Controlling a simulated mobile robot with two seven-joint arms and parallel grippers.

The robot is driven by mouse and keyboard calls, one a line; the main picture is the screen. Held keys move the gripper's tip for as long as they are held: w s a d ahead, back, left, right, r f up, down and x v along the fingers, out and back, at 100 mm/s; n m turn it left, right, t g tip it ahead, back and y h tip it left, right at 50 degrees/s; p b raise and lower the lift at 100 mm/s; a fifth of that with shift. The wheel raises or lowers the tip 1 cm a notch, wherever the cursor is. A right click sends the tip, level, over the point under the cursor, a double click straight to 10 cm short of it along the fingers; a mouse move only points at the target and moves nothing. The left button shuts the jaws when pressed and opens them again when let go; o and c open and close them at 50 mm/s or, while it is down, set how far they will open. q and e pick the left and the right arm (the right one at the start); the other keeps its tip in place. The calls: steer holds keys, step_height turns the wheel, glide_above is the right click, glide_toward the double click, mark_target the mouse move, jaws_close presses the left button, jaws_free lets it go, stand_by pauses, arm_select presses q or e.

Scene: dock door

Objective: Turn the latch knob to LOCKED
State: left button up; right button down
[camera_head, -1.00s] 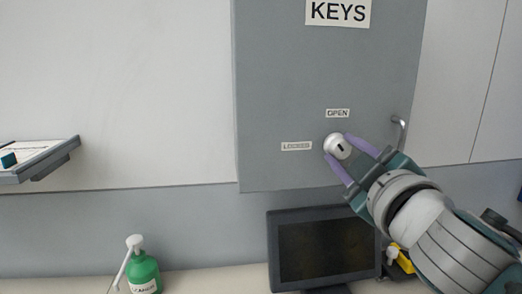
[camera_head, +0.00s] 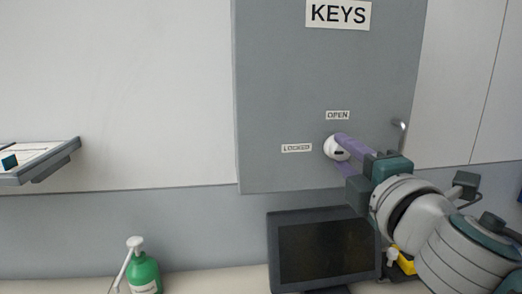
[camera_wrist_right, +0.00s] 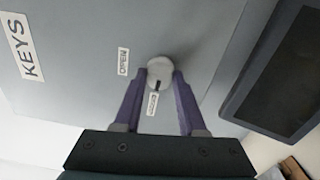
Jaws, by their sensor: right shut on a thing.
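The round white latch knob (camera_head: 335,148) is on the grey key cabinet door (camera_head: 280,80), below the OPEN label (camera_head: 338,115) and right of the LOCKED label (camera_head: 297,148). My right gripper (camera_head: 345,154) is shut on the knob from the right and below, its purple fingers hiding part of it. In the right wrist view the fingers (camera_wrist_right: 160,85) flank the knob (camera_wrist_right: 160,70). The knob's dark mark lies on the side facing the LOCKED label (camera_wrist_right: 152,103); the OPEN label (camera_wrist_right: 123,61) is off to the left. My left gripper is out of view.
A metal handle (camera_head: 399,138) is on the cabinet's right side, close to my right wrist. A dark monitor (camera_head: 325,250) and a green pump bottle (camera_head: 145,273) stand below. A wall shelf (camera_head: 40,165) juts out at left.

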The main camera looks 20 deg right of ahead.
steer(key=shift+n, duration=0.3)
stand_by(0.4)
steer(key=c, duration=0.5)
jaws_free()
steer(key=shift+s, duration=0.1)
steer(key=b+v, duration=0.2)
steer(key=v, duration=0.7)
steer(key=shift+s+b, duration=0.3)
steer(key=shift+s, duration=0.05)
